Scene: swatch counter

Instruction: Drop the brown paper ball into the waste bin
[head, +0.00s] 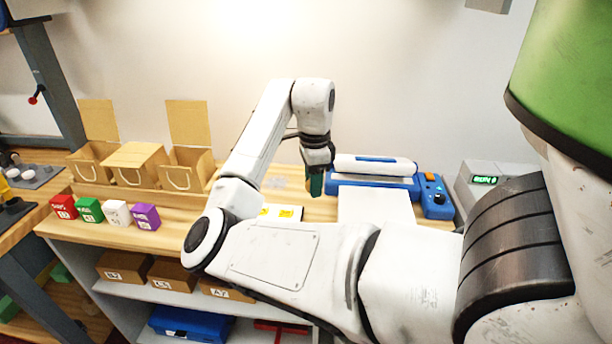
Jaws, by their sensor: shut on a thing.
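My gripper (316,172) hangs pointing down over the counter, just left of a blue and white machine. It is shut on a small dark green thing (316,186), mostly hidden by the fingers. I cannot make out what that thing is. I see no brown paper ball and no waste bin in this view. My arm covers the middle and front of the counter.
The blue machine (375,182) and a grey display box (482,178) are on the right. Labelled brown bins (172,274) sit on a shelf below.

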